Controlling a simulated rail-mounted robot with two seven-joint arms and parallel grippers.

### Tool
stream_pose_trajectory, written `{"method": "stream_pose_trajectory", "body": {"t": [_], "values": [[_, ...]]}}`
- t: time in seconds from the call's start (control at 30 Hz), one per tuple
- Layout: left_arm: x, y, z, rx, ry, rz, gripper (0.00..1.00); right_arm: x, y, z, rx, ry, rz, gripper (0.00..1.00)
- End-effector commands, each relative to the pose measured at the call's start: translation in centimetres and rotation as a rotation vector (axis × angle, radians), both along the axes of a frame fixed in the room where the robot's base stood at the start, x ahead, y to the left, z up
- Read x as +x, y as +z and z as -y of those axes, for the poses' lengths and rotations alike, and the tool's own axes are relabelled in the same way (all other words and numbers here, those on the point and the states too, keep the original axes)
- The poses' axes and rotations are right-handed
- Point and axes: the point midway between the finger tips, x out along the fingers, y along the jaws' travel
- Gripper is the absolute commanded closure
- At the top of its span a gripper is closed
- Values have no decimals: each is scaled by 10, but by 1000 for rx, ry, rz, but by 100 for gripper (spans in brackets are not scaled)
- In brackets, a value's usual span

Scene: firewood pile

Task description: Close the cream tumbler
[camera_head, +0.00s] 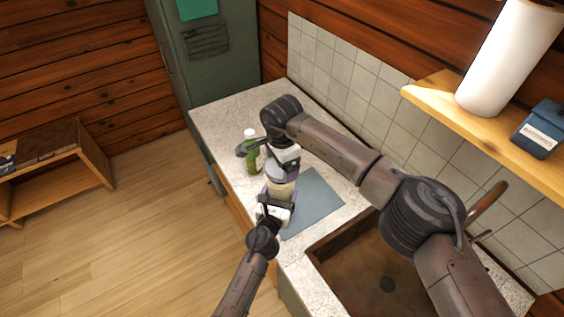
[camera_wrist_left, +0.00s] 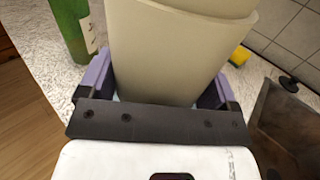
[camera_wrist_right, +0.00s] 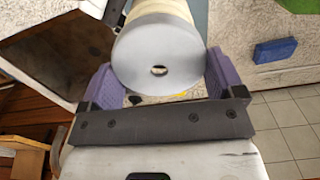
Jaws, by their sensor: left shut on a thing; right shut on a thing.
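The cream tumbler (camera_head: 283,187) is held over the counter in the head view. It also fills the upper middle of the left wrist view (camera_wrist_left: 165,55), between my left gripper's purple fingers. My left gripper (camera_head: 273,207) is shut on it from the near side. A pale grey round lid with a small central hole (camera_wrist_right: 140,50) shows in the right wrist view, with a cream body behind it. My right gripper (camera_wrist_right: 160,85) is shut on this lid. In the head view my right gripper (camera_head: 283,160) is just beyond the tumbler. I cannot tell whether the lid is seated.
A green bottle (camera_head: 252,155) stands close to my right gripper. A grey-blue mat (camera_head: 317,197) lies on the speckled counter (camera_head: 222,110). A brown sink (camera_head: 350,275) is at the near right. A shelf (camera_head: 440,90) holds a white roll (camera_head: 508,55) and a blue box (camera_head: 540,128).

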Motion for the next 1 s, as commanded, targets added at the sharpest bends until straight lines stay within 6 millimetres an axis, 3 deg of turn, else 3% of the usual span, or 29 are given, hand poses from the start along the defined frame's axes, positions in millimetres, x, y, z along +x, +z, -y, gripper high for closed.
{"method": "stream_pose_trajectory", "body": {"t": [0.4,1.0], "values": [[0,0,0,0,0,-1,58,0,-17,0,0,0,0,35],[0,0,0,0,0,-1,58,0,-18,0,0,0,0,35]]}}
